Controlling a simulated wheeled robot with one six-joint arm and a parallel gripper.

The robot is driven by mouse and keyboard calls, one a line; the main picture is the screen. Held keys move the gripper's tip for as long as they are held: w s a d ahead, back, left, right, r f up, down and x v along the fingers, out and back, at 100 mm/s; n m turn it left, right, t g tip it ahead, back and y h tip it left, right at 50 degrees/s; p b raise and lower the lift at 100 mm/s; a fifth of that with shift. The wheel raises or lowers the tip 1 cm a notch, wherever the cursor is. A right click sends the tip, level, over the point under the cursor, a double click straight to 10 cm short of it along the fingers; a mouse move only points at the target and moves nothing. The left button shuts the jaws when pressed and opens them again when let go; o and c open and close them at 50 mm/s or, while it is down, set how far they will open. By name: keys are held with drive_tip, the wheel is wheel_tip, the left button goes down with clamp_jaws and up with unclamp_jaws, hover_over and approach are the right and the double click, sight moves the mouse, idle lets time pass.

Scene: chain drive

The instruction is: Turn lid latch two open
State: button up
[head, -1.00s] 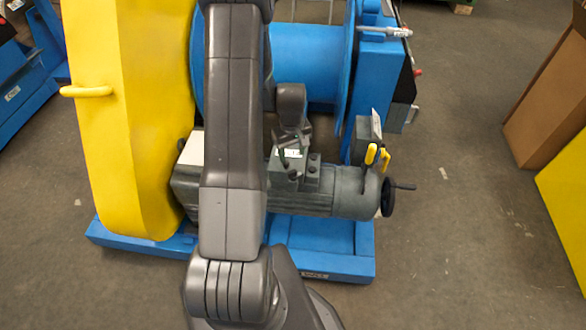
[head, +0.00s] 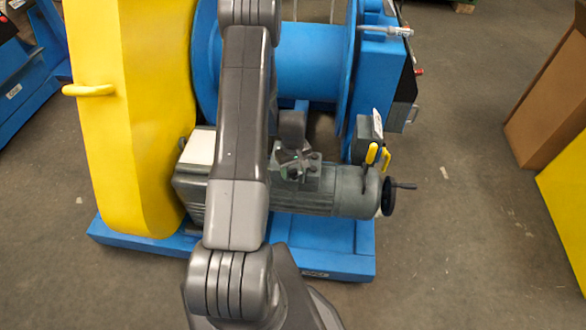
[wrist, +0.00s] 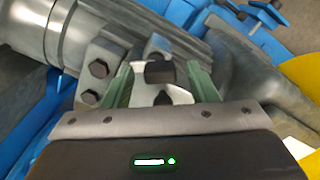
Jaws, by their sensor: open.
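My gripper (head: 294,160) is low over the dark fittings on top of the grey-green motor (head: 340,195). In the wrist view its two green fingers (wrist: 160,75) are apart. A small dark, blocky piece (wrist: 160,71) on a pale mount shows between them, with a second dark piece nearer the palm. I cannot tell whether the fingers touch it. Beside the left finger, grey blocks carry dark hex heads (wrist: 98,68). No part is clearly marked as lid latch two, and I cannot tell whether it is turned. My arm hides part of the motor in the head view.
A tall yellow guard (head: 135,110) stands left of the motor, and a blue drum (head: 310,60) lies behind. Yellow-handled levers (head: 371,155) and a black handwheel (head: 388,196) are at the motor's right end. Open floor (head: 460,220) lies to the right.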

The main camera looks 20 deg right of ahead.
drive_tip(key=c, duration=1)
drive_tip(key=shift+f+m+b, duration=0.15)
drive_tip(key=shift+m+b, duration=0.15)
drive_tip(key=shift+b, duration=0.15)
drive_tip(key=shift+m+b, duration=0.9)
drive_tip(key=shift+b, duration=0.05)
drive_tip(key=shift+w+m+b, duration=0.15)
drive_tip(key=shift+m+b, duration=1.35)
drive_tip(key=shift+m, duration=0.7)
drive_tip(key=o, duration=1)
